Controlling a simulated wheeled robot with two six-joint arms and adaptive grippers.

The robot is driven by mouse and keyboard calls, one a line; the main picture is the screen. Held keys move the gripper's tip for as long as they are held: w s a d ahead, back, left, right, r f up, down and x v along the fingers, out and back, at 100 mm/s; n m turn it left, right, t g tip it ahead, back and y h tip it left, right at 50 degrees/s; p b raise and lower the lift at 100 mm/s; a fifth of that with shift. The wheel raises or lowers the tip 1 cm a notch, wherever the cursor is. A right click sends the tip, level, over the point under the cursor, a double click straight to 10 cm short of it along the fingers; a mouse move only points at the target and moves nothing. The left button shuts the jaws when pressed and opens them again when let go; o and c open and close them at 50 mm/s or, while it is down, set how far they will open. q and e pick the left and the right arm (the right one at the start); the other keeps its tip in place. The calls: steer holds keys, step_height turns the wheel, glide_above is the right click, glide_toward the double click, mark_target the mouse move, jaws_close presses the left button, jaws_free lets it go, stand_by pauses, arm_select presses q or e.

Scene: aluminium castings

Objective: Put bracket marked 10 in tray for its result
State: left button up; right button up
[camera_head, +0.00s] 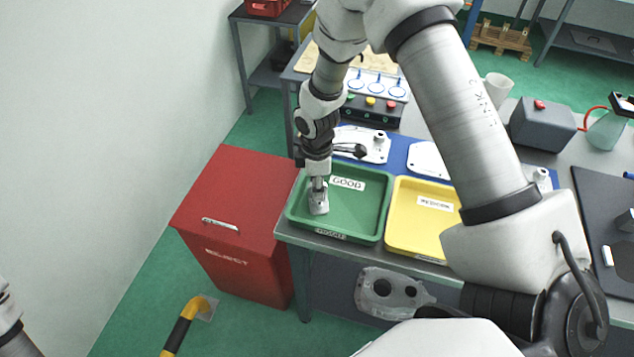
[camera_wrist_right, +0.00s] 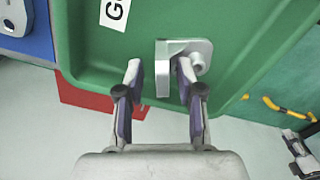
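A grey metal bracket (camera_wrist_right: 190,58) with an upright plate and a round boss is in the green tray labelled GOOD (camera_wrist_right: 240,50). It also shows in the head view (camera_head: 318,206), at the tray's left side. No number is readable on it. My right gripper (camera_wrist_right: 158,72) is open above the tray, one finger on each side of the bracket's plate, with a gap at the left finger. In the head view the right gripper (camera_head: 318,184) points down at the bracket. My left gripper (camera_wrist_right: 298,140) seems to show partly at the right edge of the wrist view.
A yellow tray (camera_head: 398,238) stands right of the green tray (camera_head: 371,233). A red REJECT bin (camera_head: 240,200) stands left of the table. Flat castings (camera_head: 372,145) lie on a blue mat behind. A yellow-black rail (camera_head: 182,328) stands on the floor in front.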

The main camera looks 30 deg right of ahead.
steer(key=shift+r, duration=0.3)
step_height(320, 180, up, 12)
steer(key=b, duration=0.2)
steer(key=shift+f, duration=0.15)
